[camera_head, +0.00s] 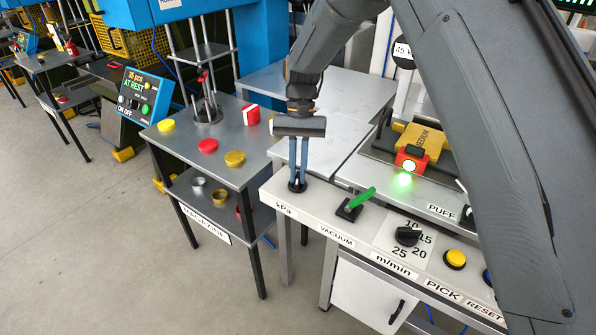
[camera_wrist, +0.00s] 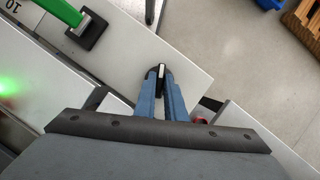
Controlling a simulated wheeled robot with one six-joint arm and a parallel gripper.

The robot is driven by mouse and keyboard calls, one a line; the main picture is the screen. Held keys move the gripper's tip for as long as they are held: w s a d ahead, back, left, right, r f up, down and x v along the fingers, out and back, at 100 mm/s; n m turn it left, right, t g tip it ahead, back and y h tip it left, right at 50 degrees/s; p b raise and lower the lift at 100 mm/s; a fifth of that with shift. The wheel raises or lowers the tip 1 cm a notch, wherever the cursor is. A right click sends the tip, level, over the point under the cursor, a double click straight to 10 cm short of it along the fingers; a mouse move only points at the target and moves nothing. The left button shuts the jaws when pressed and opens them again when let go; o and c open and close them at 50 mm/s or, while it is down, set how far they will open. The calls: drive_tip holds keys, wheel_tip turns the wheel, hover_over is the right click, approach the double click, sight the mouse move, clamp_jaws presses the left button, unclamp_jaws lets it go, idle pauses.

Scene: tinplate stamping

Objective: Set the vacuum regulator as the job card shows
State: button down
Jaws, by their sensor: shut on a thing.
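The vacuum regulator is a small black knob (camera_head: 297,187) at the left end of the pale control panel, above the label "kPa". My gripper (camera_head: 298,180) points down at it with its two blue fingers closed on the knob. In the wrist view my gripper (camera_wrist: 162,75) has its fingertips on either side of the knob (camera_wrist: 161,70), whose top shows a white mark. The scale around the knob is hidden or too small to read. I cannot make out a job card in either view.
Right of the knob are a green lever (camera_head: 357,202) marked "VACUUM", a black m/min dial (camera_head: 407,236) and a yellow PICK button (camera_head: 455,258). A table (camera_head: 233,175) with coloured tins stands left. The floor there is clear.

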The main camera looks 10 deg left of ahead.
drive_tip(key=c, duration=1.8)
unclamp_jaws()
drive_tip(key=shift+b+v, duration=1.05)
drive_tip(key=shift+v, duration=2.9)
